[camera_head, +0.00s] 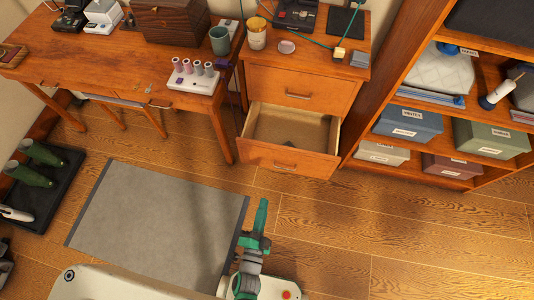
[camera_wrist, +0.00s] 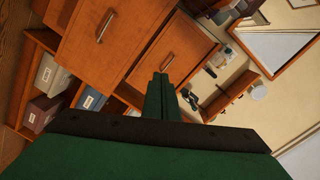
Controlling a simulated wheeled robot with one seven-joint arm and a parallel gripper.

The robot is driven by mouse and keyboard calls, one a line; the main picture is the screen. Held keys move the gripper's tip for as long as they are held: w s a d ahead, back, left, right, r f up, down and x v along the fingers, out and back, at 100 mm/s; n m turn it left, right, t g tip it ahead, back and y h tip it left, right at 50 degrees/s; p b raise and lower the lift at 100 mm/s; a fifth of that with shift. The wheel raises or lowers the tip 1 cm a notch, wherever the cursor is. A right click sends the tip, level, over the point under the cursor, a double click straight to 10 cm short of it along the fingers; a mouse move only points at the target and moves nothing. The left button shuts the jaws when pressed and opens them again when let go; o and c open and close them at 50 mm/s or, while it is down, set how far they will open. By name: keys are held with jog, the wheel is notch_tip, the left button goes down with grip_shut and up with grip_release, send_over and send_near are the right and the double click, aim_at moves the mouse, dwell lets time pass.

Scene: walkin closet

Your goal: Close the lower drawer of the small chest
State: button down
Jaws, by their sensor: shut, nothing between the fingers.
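The small chest (camera_head: 303,80) is wooden, with two drawers. Its upper drawer (camera_head: 295,92) is closed. Its lower drawer (camera_head: 287,161) is pulled out, with its inside open to view and a small dark item in it. A bar handle is on its front. In the wrist view the lower drawer's front (camera_wrist: 84,45) shows tilted at the upper left. My green gripper (camera_head: 263,207) is shut and empty, in front of the drawer and apart from it in the head view. Its fingers show at the centre of the wrist view (camera_wrist: 161,84).
A wooden desk (camera_head: 100,65) stands left of the chest, with thread spools and a cup on it. An open shelf (camera_head: 375,80) with storage boxes stands right. A grey mat (camera_head: 155,220) lies on the floor. Floor in front of the drawer is clear.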

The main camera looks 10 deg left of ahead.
aim_at(269, 147)
jog(key=w+a+f+m, duration=0.4)
jog(key=w+f+m, duration=0.25)
jog(key=w, duration=0.35)
jog(key=shift+t, duration=0.3)
jog(key=w, duration=1.3)
jog(key=shift+w+f, duration=0.25)
jog(key=shift+w, duration=0.1)
